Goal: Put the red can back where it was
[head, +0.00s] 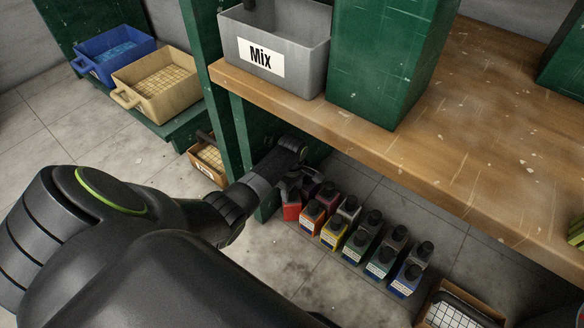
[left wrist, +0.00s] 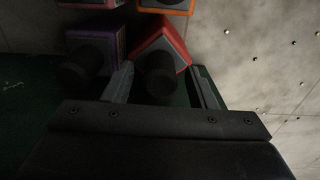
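The red can (head: 291,212) stands on the floor under the bench, at the left end of a row of coloured cans. My left gripper (head: 296,183) reaches down over it and hides its top in the head view. In the left wrist view the red can (left wrist: 168,42) shows its black cap between the two fingers of my left gripper (left wrist: 161,80). The fingers are apart, with a gap on each side of the cap. The red can is turned at an angle to its neighbours. My right gripper is in neither view.
An orange can (head: 312,222), a yellow can (head: 334,233) and several others stand close by; a purple can (left wrist: 93,42) is beside the red one. The wooden bench (head: 440,130) overhangs them, bearing a grey Mix bin (head: 300,60). A green post (head: 235,150) stands left.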

